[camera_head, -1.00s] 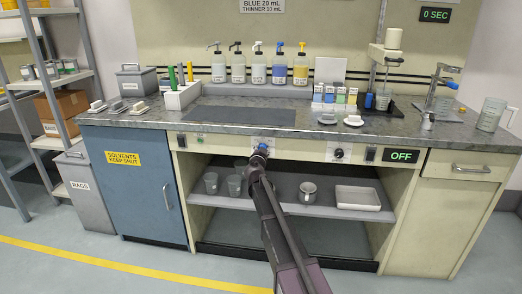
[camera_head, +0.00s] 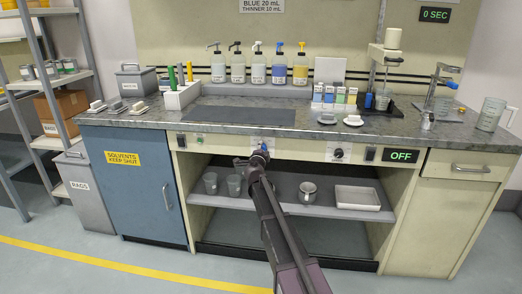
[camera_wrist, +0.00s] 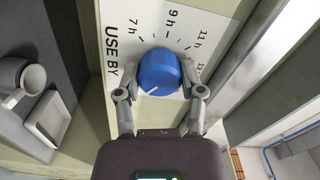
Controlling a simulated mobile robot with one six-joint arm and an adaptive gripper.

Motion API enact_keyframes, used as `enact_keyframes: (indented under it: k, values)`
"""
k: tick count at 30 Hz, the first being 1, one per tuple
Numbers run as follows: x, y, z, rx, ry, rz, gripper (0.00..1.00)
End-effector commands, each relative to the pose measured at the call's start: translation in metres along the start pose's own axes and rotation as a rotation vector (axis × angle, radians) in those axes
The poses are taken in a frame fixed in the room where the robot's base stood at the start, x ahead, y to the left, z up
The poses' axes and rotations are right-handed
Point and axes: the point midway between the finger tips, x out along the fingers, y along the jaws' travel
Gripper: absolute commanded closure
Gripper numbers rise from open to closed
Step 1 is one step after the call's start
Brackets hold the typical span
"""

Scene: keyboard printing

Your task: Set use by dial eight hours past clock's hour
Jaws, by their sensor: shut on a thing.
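The blue use-by dial (camera_wrist: 158,70) sits on a white plate marked USE BY, with ticks labelled 7h, 9h, 11h and a partly hidden 13. A pale pointer line shows on the dial's face, on the side toward my gripper. My gripper (camera_wrist: 160,92) is shut on the dial, one finger on each side. In the head view, the blue dial (camera_head: 263,147) is on the bench's front panel, with my gripper (camera_head: 258,157) at it. No clock face is visible in either view.
A second, black knob (camera_head: 338,153) and an OFF display (camera_head: 401,156) are further right on the panel. Below is an open shelf (camera_head: 300,208) with cups and a white tray (camera_head: 357,198). Pump bottles (camera_head: 259,66) stand on the bench top.

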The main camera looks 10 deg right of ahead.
Motion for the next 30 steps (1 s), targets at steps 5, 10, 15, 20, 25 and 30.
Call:
enact_keyframes:
  k: [5,10,15,20,25,30]
  values:
    - [0.0021,-0.001,0.002,0.037,-0.004,-0.002,0.97]
    - [0.0021,-0.001,0.0021,0.045,-0.004,-0.002,0.97]
    - [0.002,-0.0011,0.0022,0.044,-0.004,-0.002,0.97]
    - [0.0018,-0.001,0.002,0.044,-0.003,-0.001,0.22]
    - [0.001,-0.0006,0.0013,0.044,-0.002,-0.001,0.15]
    - [0.0005,-0.0004,0.0009,0.044,-0.001,0.0,0.15]
